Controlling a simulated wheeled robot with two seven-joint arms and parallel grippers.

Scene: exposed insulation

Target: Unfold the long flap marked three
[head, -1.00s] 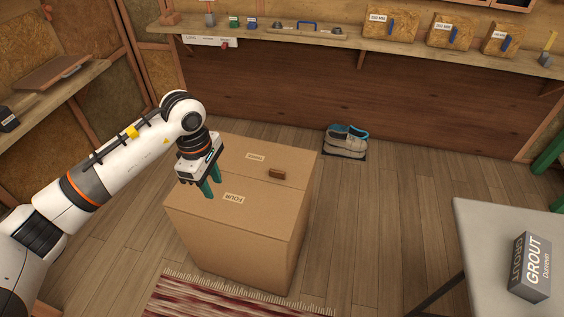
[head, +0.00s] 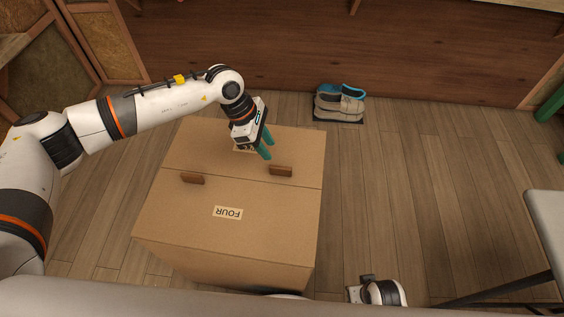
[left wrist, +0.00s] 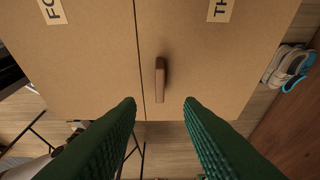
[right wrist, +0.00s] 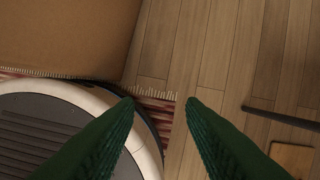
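A closed cardboard box (head: 270,229) stands on the floor in the head view. Its far flap, marked three (head: 230,130), lies flat; its label is mostly behind my left gripper, and part of it, "TH", shows in the left wrist view (left wrist: 222,8). The near flap marked four (head: 228,213) also lies flat. A brown handle (head: 281,171) stands by the seam on flap three, and a second brown handle (head: 192,178) is further left. My left gripper (head: 268,149) is open and empty above flap three, close to the right handle (left wrist: 160,80). My right gripper (right wrist: 160,100) is open and empty over the floor.
Shoes (head: 339,103) sit on a dark mat behind the box to the right. A grey table (head: 547,225) stands at the right edge. The floor (head: 420,180) between box and table is clear. A fringed rug (right wrist: 160,105) lies by the box.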

